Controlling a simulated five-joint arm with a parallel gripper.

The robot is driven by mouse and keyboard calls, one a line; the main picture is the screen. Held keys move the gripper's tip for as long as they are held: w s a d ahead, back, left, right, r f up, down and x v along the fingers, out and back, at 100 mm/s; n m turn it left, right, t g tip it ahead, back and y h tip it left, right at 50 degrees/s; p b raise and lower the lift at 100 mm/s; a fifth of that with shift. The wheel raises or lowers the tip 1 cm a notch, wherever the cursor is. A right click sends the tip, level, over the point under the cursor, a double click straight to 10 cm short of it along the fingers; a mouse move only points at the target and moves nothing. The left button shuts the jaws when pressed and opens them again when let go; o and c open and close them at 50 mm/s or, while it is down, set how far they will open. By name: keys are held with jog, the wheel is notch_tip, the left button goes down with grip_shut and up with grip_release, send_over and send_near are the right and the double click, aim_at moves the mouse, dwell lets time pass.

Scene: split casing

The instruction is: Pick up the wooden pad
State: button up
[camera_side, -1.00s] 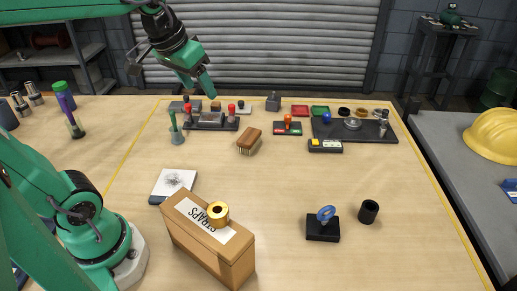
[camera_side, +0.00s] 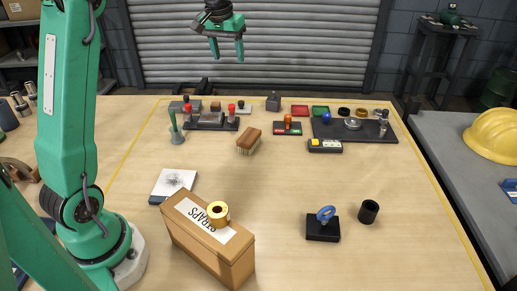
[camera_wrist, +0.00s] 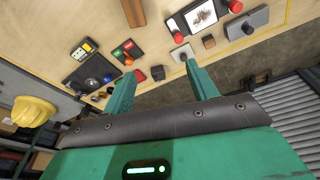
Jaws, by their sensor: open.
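A small brown wooden block (camera_side: 216,106), which looks like the wooden pad, stands at the back of the table behind a holder with red knobs. It also shows in the wrist view (camera_wrist: 209,42), between a grey plate with a knob and a white plate. My gripper (camera_side: 227,49) is open and empty, high above the back edge of the table, with its fingers pointing down. Both fingers also show in the wrist view, apart from the block.
The red-knobbed holder (camera_side: 211,122), white knobbed plate (camera_side: 243,109) and dark grey block (camera_side: 273,102) stand close to the wooden block. A brush (camera_side: 249,140) lies in front. A cardboard box (camera_side: 233,257) stands near the front.

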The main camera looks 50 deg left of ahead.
jog(key=w+a+f+n+g, duration=0.1)
jog(key=w+a+f+n, duration=0.1)
jog(key=w+a+f, duration=0.55)
jog(key=n+g, duration=0.1)
jog(key=n, duration=0.1)
send_over(215, 104)
jog(key=shift+h, duration=0.4)
jog(key=f, duration=1.1)
jog(key=shift+d+f, duration=0.25)
jog(key=shift+d, duration=0.05)
jog(key=shift+a+f, duration=0.2)
jog(key=shift+f, duration=0.05)
jog(key=shift+w+a+f, duration=0.1)
jog(key=shift+a+f, duration=0.05)
jog(key=shift+f, duration=3.8)
jog(key=c, duration=1.1)
